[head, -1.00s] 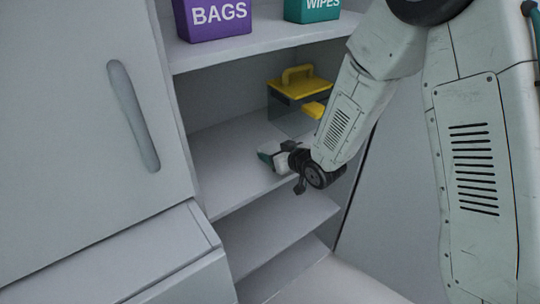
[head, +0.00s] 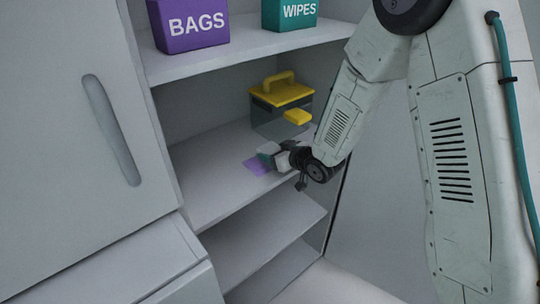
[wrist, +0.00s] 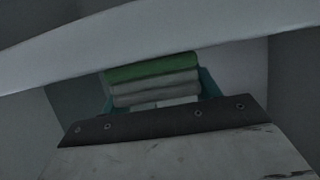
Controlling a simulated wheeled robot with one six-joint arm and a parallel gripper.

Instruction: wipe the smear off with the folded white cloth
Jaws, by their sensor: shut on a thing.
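A purple smear (head: 256,167) lies on the middle shelf of the open cabinet in the head view. My gripper (head: 273,153) is low over that shelf, just right of the smear and partly in front of it. In the wrist view the folded cloth (wrist: 154,92) shows as stacked grey-white layers with a green one on top, between my teal fingers. My gripper is shut on it. The head view is too small to tell whether the cloth touches the shelf or how much smear is hidden.
A clear box with a yellow lid (head: 281,94) stands behind my gripper on the same shelf. A purple BAGS box (head: 190,27) and a teal WIPES box (head: 290,14) stand on the shelf above. A closed door (head: 60,110) is at left. The lower shelf (head: 262,246) looks empty.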

